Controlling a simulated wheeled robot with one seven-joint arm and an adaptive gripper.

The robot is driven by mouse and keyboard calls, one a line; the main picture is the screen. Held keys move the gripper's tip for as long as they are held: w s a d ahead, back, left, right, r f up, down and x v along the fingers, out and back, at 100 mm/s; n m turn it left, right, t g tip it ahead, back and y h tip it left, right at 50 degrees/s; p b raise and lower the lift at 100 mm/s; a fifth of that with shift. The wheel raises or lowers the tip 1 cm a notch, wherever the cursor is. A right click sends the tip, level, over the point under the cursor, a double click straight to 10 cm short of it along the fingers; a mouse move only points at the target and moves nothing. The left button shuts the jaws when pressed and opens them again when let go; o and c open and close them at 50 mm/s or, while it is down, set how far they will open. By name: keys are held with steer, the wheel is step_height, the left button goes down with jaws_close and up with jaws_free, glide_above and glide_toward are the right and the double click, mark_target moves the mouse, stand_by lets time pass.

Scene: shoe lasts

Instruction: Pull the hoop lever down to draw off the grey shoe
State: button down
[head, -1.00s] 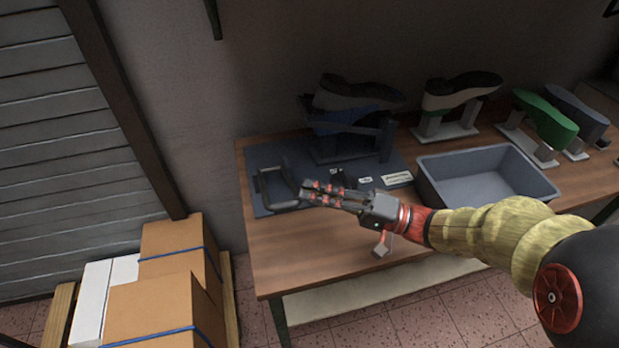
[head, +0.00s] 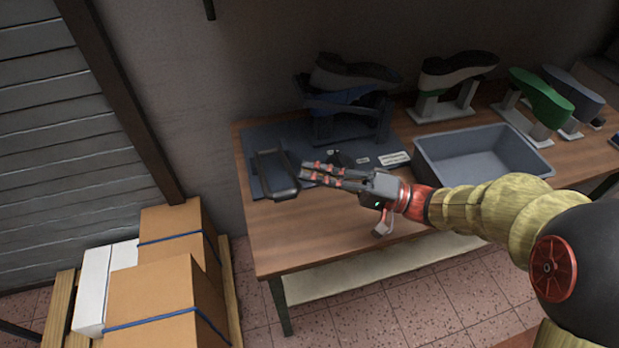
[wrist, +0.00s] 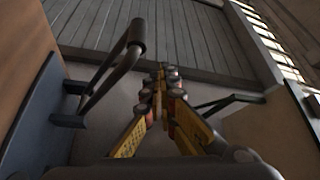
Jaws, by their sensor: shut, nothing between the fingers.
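The hoop lever (head: 283,194) is a black loop at the front left of a dark blue-grey base plate (head: 255,140). Its crossbar end leans toward the table's front edge. In the wrist view the lever (wrist: 112,70) stands out from the plate, left of my fingers. The grey shoe (head: 355,76) sits sole-up on the blue last (head: 345,103) of the stand behind. My gripper (head: 306,171) is shut and empty, just right of the lever, and its fingertips point left at it. In the wrist view my gripper (wrist: 165,75) shows a gap to the lever.
A grey bin (head: 480,170) stands right of the plate. Other shoes on stands, one white and black (head: 455,75) and one green (head: 540,100), are at the back. Small cards (head: 394,159) lie on the plate. Strapped cartons (head: 165,295) are on a pallet at lower left.

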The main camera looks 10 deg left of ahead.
steer(key=w+d+f+p, duration=0.2)
steer(key=w+d, duration=0.1)
steer(key=d, duration=0.5)
steer(key=shift+w+f+p, duration=0.4)
steer(key=shift+d, duration=0.1)
